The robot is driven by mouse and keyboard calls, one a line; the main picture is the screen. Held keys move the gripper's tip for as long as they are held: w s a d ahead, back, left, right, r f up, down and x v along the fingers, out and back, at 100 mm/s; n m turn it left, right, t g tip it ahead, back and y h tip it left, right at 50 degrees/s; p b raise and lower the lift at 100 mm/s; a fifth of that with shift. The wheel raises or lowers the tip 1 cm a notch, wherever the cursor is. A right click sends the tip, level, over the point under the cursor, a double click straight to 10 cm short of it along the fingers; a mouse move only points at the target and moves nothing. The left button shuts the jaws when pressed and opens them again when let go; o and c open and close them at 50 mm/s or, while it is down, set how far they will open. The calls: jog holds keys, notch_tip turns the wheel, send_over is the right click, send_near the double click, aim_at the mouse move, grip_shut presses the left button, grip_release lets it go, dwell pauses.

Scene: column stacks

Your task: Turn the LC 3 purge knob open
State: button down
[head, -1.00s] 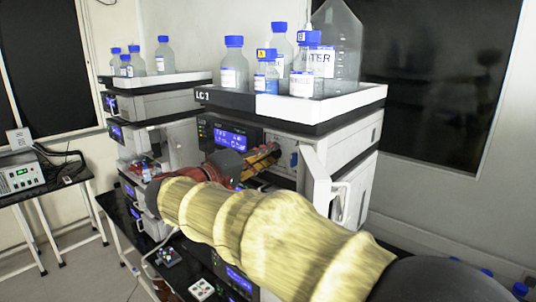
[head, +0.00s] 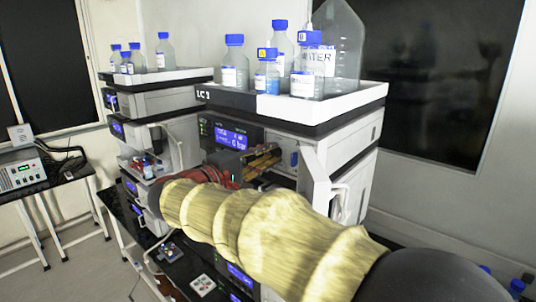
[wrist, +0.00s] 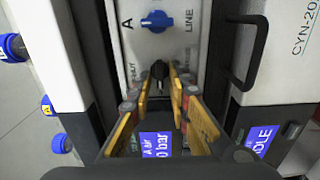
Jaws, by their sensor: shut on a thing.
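The stack under the bottle tray carries an LC label (head: 215,96); its digit is small and looks like a 3. In the wrist view a small black knob (wrist: 158,70) on its pale front panel (wrist: 185,45) sits between the fingertips. My gripper (wrist: 158,76), also in the head view (head: 278,153), is shut on this knob, with yellow pads either side. The pads hide part of the knob and its markings. A blue knob (wrist: 157,21) between "A" and "LINE" is farther along the panel. The blue display (head: 231,138) shows a bar reading.
Blue-capped bottles (head: 234,62) stand in the tray (head: 340,104) above. A black handle (wrist: 250,52) juts out right of the knobs in the wrist view. A second stack (head: 152,105) stands to the left, and a side table (head: 60,188) with an instrument farther left.

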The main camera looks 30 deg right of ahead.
jog(key=c, duration=2)
grip_release()
jog(key=shift+a, duration=0.1)
jog(key=v, duration=1.2)
jog(key=shift+f, duration=0.1)
